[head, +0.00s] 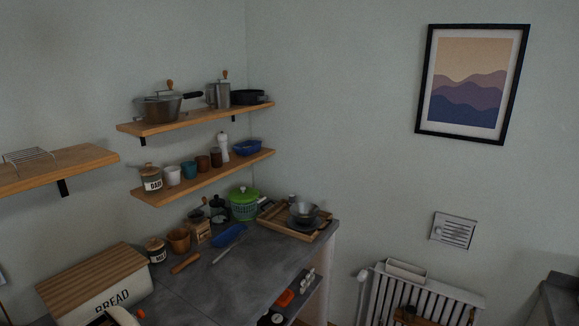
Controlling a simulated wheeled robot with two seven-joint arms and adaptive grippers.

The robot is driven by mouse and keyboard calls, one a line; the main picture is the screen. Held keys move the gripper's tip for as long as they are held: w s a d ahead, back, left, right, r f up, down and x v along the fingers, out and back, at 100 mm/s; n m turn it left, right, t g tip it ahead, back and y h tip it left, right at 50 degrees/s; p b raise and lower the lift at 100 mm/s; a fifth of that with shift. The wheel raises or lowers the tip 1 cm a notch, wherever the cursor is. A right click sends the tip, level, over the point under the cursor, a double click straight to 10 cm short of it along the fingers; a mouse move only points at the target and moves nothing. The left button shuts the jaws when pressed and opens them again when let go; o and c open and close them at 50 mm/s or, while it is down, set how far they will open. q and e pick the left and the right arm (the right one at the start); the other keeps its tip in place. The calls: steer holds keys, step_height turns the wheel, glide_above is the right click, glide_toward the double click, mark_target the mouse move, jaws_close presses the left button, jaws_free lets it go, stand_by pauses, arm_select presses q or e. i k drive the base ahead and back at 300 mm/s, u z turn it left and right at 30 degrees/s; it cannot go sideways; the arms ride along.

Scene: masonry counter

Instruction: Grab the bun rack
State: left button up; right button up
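A small wire rack (30,157), which looks like the bun rack, sits on the wooden shelf (88,157) at the left edge of the head view. It is made of thin pale metal bars and appears empty. It is close to the left edge of the picture, on the upper face of the shelf. Neither of my grippers is in view, so nothing is seen near the rack.
Below stands a wooden-lidded bread box (95,280) on the grey counter (235,280). Two more shelves to the right hold a pot (158,108), jars and cups. A wooden tray (322,232) with bowls sits at the counter's far end. A radiator (440,297) is at the right.

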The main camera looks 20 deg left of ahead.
mark_target(2, 154)
steer(key=i, duration=2.2)
steer(key=u, duration=4.6)
steer(key=i, duration=0.15)
steer(key=z, duration=0.15)
